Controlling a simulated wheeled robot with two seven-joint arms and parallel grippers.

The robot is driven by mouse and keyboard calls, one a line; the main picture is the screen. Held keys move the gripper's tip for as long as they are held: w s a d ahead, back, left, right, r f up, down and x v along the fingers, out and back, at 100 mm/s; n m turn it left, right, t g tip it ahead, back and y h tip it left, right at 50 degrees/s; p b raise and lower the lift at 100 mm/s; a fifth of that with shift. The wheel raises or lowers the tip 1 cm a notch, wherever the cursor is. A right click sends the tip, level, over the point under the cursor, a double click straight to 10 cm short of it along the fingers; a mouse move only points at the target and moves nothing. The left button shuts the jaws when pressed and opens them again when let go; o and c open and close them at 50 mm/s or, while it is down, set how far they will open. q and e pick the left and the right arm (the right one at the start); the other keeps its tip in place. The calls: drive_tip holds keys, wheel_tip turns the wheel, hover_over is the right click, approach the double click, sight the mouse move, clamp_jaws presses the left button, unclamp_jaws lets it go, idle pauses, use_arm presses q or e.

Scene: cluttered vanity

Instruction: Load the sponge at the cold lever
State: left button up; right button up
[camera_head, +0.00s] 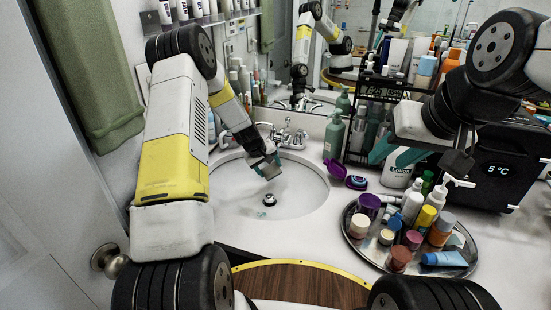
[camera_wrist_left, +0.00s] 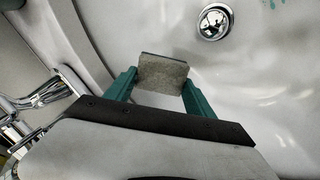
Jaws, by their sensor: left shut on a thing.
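My left gripper (camera_head: 266,164) reaches down into the sink basin and is shut on a small grey-beige sponge (camera_wrist_left: 163,74). In the left wrist view the sponge sits between the two teal fingers of this gripper (camera_wrist_left: 158,86). It is held above the white basin, in front of the faucet. The chrome faucet (camera_head: 289,134) stands at the back rim, with a lever at its right side (camera_head: 300,141); the arm partly covers its left side. My right gripper (camera_head: 395,154) is over the counter at the right, with teal fingers apart and nothing visible between them.
The sink basin (camera_head: 310,190) has a chrome drain (camera_head: 269,199). A green pump bottle (camera_head: 334,136) stands right of the faucet, beside a black rack (camera_head: 361,157). A crowded round tray (camera_head: 360,247) and a lotion bottle (camera_head: 393,178) stand below the right arm. A black cooler (camera_head: 498,190) is far right.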

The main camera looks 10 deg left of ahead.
use_arm(q)
drive_tip(key=shift+s+d, duration=0.3)
drive_tip(key=shift+s, duration=1)
drive_tip(key=shift+s+d, duration=0.25)
drive_tip(key=shift+s, duration=1.1)
drive_tip(key=shift+s+d, duration=0.3)
drive_tip(key=shift+s, duration=1)
drive_tip(key=s+d+r, duration=0.1)
drive_tip(key=s+r, duration=0.3)
drive_tip(key=s, duration=0.1)
drive_tip(key=shift+w, duration=0.1)
